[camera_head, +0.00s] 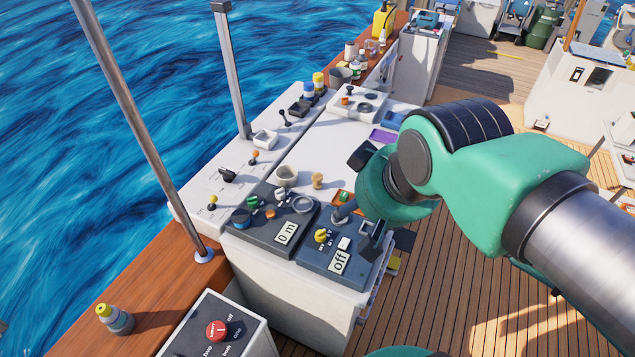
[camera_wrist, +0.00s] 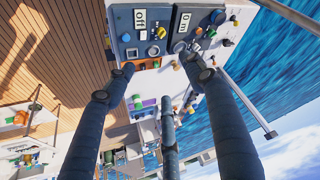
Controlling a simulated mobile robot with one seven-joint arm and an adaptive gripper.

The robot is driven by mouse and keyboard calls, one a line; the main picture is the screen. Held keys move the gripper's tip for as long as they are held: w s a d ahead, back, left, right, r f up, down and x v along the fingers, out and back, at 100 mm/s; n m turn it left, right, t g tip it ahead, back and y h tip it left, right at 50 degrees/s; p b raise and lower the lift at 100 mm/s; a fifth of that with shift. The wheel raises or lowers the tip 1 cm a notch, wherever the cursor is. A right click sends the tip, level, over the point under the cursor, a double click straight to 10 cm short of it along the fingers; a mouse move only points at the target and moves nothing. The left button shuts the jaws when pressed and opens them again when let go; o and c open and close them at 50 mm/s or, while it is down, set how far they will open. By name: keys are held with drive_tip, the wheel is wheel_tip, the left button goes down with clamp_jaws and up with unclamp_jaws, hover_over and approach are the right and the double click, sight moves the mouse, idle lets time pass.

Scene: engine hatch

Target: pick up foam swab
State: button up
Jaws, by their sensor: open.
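No item is clearly recognisable as the foam swab. A small tan, knob-topped piece (camera_head: 317,180) stands on the white console top and may be it, but I cannot be sure. It stands beside a pale grey cup (camera_head: 287,176). My gripper (camera_head: 358,222) is over the console's near right part, above the dark "off" panel (camera_head: 318,262), to the right of the tan piece. In the wrist view my gripper (camera_wrist: 162,72) has its dark fingers spread wide, with nothing between them. The wrist and green arm hide part of the console's right side.
A second dark panel reading "0 m" (camera_head: 268,228) adjoins on the left. Levers, a white dish (camera_head: 265,139) and bottles (camera_head: 318,82) crowd the console's back. Metal posts (camera_head: 140,125) rise along the water side. Wooden deck (camera_head: 440,290) lies open to the right.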

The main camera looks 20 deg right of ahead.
drive_tip(key=w+d+g, duration=0.1)
drive_tip(key=w+g, duration=0.1)
drive_tip(key=w, duration=1.1)
drive_tip(key=n+g, duration=0.2)
drive_tip(key=g, duration=0.2)
hover_over(317, 176)
wheel_tip(317, 176, down, 26)
drive_tip(key=shift+r+p, duration=0.15)
drive_tip(key=shift+p, duration=0.15)
drive_tip(key=shift+f+b, duration=0.6)
drive_tip(key=shift+f, duration=3.7)
